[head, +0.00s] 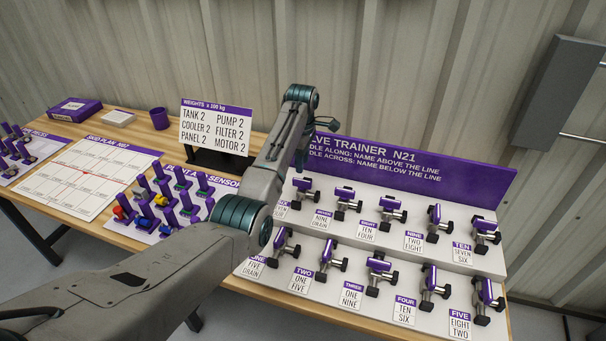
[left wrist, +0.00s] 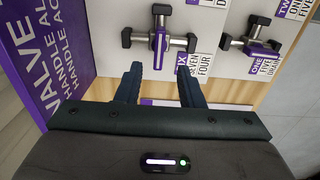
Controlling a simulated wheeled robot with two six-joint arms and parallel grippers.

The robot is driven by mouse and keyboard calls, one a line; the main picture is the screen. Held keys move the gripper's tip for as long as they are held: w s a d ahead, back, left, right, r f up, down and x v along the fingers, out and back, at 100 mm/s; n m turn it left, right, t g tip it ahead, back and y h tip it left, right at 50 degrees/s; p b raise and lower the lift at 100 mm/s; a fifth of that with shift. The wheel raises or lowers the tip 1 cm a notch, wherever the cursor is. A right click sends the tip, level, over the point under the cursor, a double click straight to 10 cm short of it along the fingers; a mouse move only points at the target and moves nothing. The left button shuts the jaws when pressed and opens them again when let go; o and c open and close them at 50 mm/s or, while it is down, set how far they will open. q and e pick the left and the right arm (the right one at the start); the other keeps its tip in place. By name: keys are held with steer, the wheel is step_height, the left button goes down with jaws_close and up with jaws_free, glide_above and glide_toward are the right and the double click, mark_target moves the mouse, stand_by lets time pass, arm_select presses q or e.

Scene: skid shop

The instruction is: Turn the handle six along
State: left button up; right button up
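The valve named six shows in the left wrist view with a purple handle (left wrist: 159,45) across a silver pipe body with black ends. Its label, partly cut off, reads seven and four. In the head view this valve (head: 302,185) is leftmost in the upper row, partly beside my arm, and its label is partly hidden. My left gripper (left wrist: 159,80) is open, its two dark fingers apart on either side of the handle's near end. Contact cannot be told. My right gripper is not in view.
The white stepped valve board (head: 345,305) carries two rows of similar valves close by, including valve one (left wrist: 262,47) and seven (head: 347,198). A purple sign (head: 430,175) stands behind. To the left are a weights card (head: 215,128), a purple cup (head: 159,118) and a sensor board (head: 145,235).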

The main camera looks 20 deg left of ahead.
mark_target(302, 180)
arm_select(q)
step_height(302, 180, down, 3)
steer(key=shift+s+f+p, duration=0.15)
steer(key=shift+p, duration=0.25)
steer(key=f, duration=0.3)
steer(key=shift+w+f, duration=0.2)
steer(key=shift+w, duration=0.05)
steer(key=shift+f, duration=0.25)
steer(key=shift+s, duration=0.1)
steer(key=shift+c, duration=1)
jaws_close()
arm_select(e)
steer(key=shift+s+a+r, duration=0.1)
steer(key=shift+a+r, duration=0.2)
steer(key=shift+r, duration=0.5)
